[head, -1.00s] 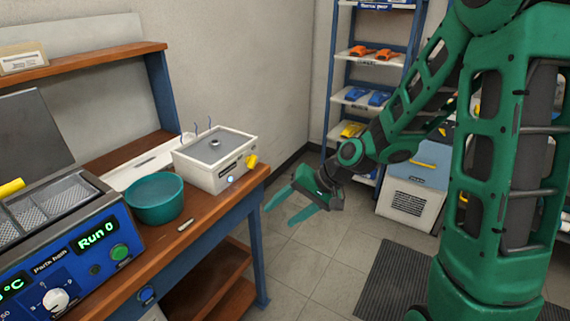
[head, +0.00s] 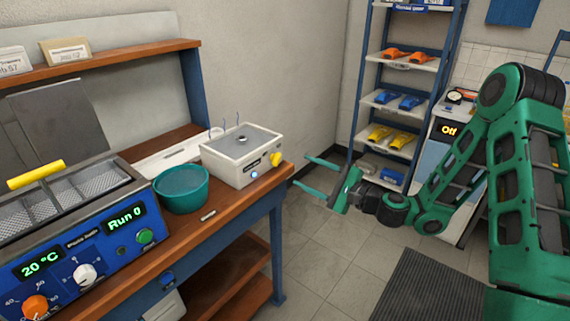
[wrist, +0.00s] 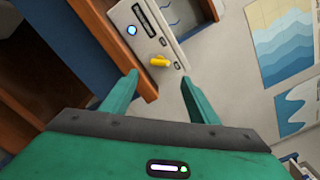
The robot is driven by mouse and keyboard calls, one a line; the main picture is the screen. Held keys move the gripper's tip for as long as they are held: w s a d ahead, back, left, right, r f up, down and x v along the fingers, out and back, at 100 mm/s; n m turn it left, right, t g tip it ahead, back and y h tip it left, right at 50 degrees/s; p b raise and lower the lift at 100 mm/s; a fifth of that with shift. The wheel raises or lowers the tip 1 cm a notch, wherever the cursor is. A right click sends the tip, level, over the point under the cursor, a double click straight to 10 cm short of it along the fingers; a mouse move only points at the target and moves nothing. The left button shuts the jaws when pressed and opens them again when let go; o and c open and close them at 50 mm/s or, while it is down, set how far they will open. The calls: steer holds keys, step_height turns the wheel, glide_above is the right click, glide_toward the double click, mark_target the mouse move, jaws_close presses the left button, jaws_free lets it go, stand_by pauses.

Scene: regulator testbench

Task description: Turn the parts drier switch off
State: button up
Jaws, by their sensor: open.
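A white box-shaped unit (head: 228,168) stands on the right end of the wooden bench. Its front has a yellow knob (head: 275,159), a lit blue-white button (head: 254,174) and a dark label too small to read, so I cannot confirm that it is the parts drier. My gripper (head: 303,171) is open and empty, right of the unit, with its fingers pointing left towards the bench end. In the wrist view the yellow knob (wrist: 159,61) lies just beyond the open fingertips, between them and apart from them. The lit button (wrist: 131,30) is further up and left.
A teal bowl (head: 181,190) stands left of the unit. A blue parts bath (head: 75,250) showing "20 °C" and "Run 0" fills the lower left. A shelf rack (head: 396,98) stands at the back, beside a machine with an "Off" display (head: 449,130).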

mark_target(277, 159)
steer(key=x, duration=1)
steer(key=shift+s+a, duration=0.1)
steer(key=c, duration=1)
